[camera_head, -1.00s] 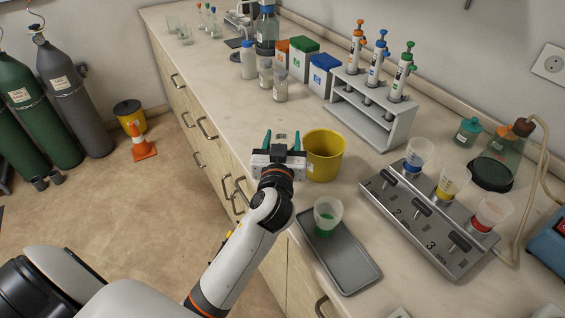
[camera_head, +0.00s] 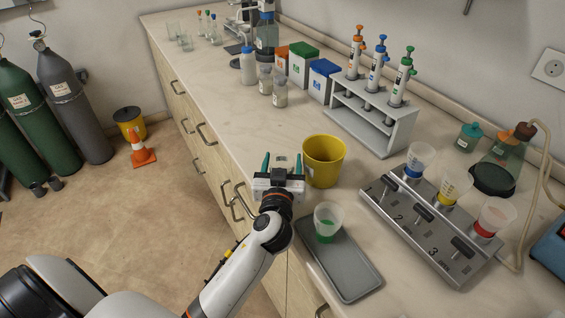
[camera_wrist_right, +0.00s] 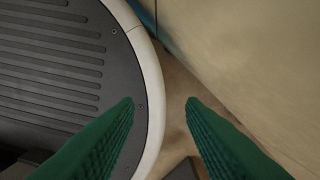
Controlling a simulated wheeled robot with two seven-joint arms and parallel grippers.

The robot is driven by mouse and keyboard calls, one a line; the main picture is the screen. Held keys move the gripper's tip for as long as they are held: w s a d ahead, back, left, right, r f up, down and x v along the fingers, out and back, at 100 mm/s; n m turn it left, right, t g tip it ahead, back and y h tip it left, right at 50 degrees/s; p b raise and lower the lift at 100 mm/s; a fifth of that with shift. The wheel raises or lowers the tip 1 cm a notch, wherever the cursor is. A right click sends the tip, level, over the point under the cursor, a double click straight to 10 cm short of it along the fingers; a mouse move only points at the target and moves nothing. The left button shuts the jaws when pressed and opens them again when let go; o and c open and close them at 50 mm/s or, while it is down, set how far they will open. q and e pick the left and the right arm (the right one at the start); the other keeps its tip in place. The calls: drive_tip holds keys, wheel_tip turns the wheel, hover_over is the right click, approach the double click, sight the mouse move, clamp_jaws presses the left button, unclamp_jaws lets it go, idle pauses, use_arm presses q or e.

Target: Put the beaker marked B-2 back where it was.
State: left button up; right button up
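I cannot read a B-2 mark on any vessel. Clear glass beakers (camera_head: 186,42) stand at the far left end of the counter. A translucent cup with green at its base (camera_head: 327,222) stands on the grey tray (camera_head: 345,270). My left gripper (camera_head: 282,161) is over the counter's front edge, left of the yellow bucket, with its green fingers apart. A small pale shape shows between them; I cannot tell whether it is a held vessel or part of the gripper. My right gripper (camera_wrist_right: 160,103) is open and empty in the right wrist view, low beside the counter front.
The yellow bucket (camera_head: 324,162) stands close to the left gripper. A pipette rack (camera_head: 372,118), bottles and coloured boxes (camera_head: 302,64) line the back. A metal stand with three cups (camera_head: 430,225) is at the right. The counter's middle strip is clear.

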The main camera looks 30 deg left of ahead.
use_arm(q)
drive_tip(key=shift+r+p, duration=0.3)
drive_tip(key=b+v, duration=0.1)
drive_tip(key=v, duration=0.4)
drive_tip(key=b+v, duration=0.2)
drive_tip(key=v, duration=0.4)
drive_tip(key=shift+f, duration=0.25)
drive_tip(key=shift+s+d+r+b, duration=0.15)
drive_tip(key=shift+s+d+b, duration=0.15)
drive_tip(key=shift+s, duration=0.2)
